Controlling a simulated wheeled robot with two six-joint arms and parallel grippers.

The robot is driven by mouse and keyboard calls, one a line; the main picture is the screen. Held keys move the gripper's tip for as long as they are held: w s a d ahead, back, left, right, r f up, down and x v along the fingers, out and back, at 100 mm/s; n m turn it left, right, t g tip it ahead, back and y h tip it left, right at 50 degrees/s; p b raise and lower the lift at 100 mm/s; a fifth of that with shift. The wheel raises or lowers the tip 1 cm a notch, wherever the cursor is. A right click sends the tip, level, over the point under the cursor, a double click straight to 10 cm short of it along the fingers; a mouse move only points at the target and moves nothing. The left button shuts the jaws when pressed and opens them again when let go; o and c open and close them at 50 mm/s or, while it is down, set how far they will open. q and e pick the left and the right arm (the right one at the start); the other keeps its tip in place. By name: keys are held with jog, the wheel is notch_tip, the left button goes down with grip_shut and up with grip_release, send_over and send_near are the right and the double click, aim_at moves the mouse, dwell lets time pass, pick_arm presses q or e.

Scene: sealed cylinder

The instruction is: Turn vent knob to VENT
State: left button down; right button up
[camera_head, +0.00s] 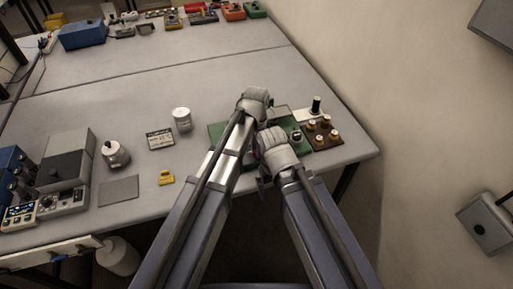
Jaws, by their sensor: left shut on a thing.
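A green panel (215,131) lies near the right part of the table, mostly covered by my two hands. A dark knob (297,134) stands at its right side. I cannot tell whether that is the vent knob, and no VENT label is readable. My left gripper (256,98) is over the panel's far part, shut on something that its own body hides. My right gripper (277,146) is just nearer, over the panel's near part beside the left one. Its fingers are hidden, so its opening does not show.
A brown block (323,137) with several tan knobs and a white plate (309,115) with a black post stand right of the panel. A white jar (181,119), a label card (160,138) and a yellow piece (166,179) lie left. The table's middle is clear.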

dwell(0.4)
pick_arm(q)
jog(key=c, duration=0.6)
grip_release()
jog(key=shift+r, duration=0.1)
notch_tip(320, 180, up, 8)
jog(key=p, duration=0.8)
jog(key=shift+f, duration=0.2)
